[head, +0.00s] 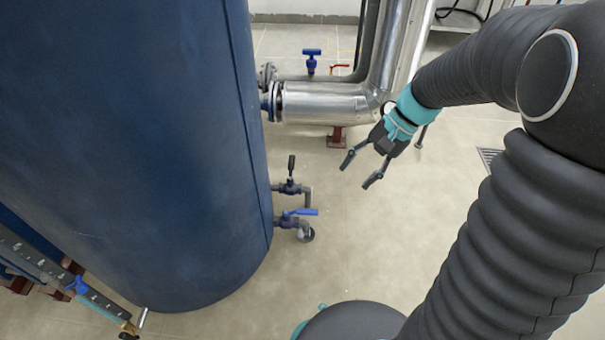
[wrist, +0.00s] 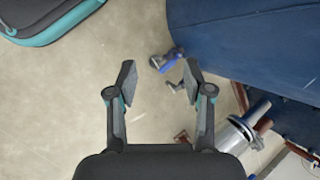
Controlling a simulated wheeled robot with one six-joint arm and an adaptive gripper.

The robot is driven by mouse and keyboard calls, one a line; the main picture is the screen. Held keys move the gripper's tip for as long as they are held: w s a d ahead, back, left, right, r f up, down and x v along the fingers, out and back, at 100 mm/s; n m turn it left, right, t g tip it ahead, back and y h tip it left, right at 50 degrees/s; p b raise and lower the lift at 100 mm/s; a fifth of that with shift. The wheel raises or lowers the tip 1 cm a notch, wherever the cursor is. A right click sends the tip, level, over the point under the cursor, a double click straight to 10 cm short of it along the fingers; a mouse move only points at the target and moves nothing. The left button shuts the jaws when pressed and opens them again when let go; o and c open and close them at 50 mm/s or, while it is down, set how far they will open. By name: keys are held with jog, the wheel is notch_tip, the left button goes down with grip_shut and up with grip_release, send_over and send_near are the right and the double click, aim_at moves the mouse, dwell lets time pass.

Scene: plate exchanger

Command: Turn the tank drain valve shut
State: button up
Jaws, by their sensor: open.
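Two small valves sit low on the right side of the blue tank (head: 150,130). The lower one, likely the drain valve, has a blue lever (head: 302,212) pointing right, away from the tank, above a grey pipe bending to the floor. The upper valve (head: 290,187) has a dark upright handle. My gripper (head: 358,174) is open and empty, in the air to the right of both valves, touching neither. In the wrist view, the blue lever (wrist: 172,58) shows beyond the fingertips of my gripper (wrist: 158,74), and the dark-handled valve is partly hidden near the right finger.
A large silver pipe (head: 325,103) runs from the tank behind the valves and turns upward. A blue-handled valve (head: 312,60) and a red lever (head: 340,66) stand behind it. A floor grate (head: 488,158) lies at right. The floor between gripper and valves looks clear.

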jog(key=w+f+m+g+y+b, duration=0.1)
jog(key=w+f+m+y, duration=0.3)
jog(key=f, duration=0.5)
jog(key=w+f+m+g+y+b, duration=0.1)
jog(key=w+f+m+y, duration=0.15)
jog(key=w+f, duration=0.55)
jog(key=m+t+y, duration=0.4)
jog(key=m+y, duration=0.2)
send_near(301, 210)
jog(key=shift+h, duration=0.25)
jog(key=a+b, duration=0.1)
jog(key=a, duration=0.9)
jog(key=shift+r, duration=0.15)
grip_shut()
